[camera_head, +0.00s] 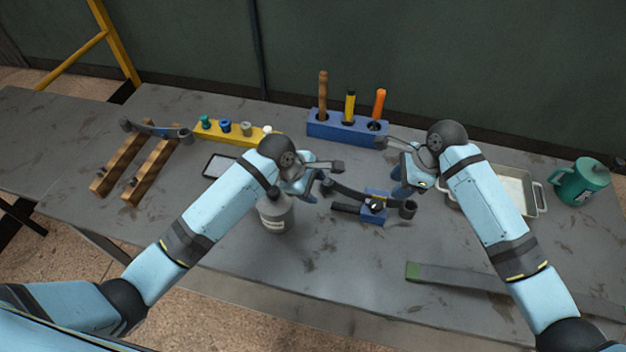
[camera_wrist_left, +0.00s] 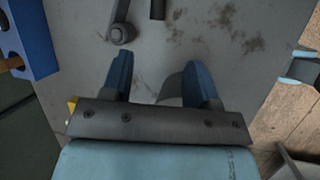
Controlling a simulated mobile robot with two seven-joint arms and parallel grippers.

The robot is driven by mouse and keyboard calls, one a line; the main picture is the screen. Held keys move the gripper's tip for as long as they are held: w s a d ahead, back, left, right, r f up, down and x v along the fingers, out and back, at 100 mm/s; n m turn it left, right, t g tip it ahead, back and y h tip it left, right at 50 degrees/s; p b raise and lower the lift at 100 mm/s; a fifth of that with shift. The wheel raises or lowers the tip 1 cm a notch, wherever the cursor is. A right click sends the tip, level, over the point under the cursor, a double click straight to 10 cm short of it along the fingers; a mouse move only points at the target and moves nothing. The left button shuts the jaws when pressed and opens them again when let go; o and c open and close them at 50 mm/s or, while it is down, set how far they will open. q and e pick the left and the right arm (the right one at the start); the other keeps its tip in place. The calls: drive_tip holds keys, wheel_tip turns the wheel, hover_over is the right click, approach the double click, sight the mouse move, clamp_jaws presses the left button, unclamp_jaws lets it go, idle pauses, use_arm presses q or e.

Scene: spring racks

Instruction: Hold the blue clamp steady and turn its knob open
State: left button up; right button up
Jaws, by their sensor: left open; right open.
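The blue clamp (camera_head: 371,216) sits on the grey table between my two arms, with a small yellow part on top. A dark leaf spring (camera_head: 345,191) runs through it, with a rolled eye at its right end. A short black bar sticks out to the clamp's left. The knob is too small to make out clearly. My left gripper (camera_head: 316,181) is open and empty, left of the clamp near the spring's left end. In the left wrist view, its fingers (camera_wrist_left: 157,75) are apart, with a spring eye (camera_wrist_left: 122,33) ahead. My right gripper (camera_head: 402,182) is open, right of and above the clamp.
A grey bottle (camera_head: 276,214) stands close below my left gripper. A blue tool rack (camera_head: 345,131) is behind. A yellow rack (camera_head: 228,134), wooden rails (camera_head: 126,155) and a black-framed tablet (camera_head: 218,166) lie left. A pale tray (camera_head: 528,192) and green mug (camera_head: 578,184) are right.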

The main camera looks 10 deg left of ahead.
sight(333, 204)
use_arm(q)
drive_tip(key=shift+n, duration=0.5)
drive_tip(key=x, duration=1.3)
drive_tip(key=shift+w, duration=0.25)
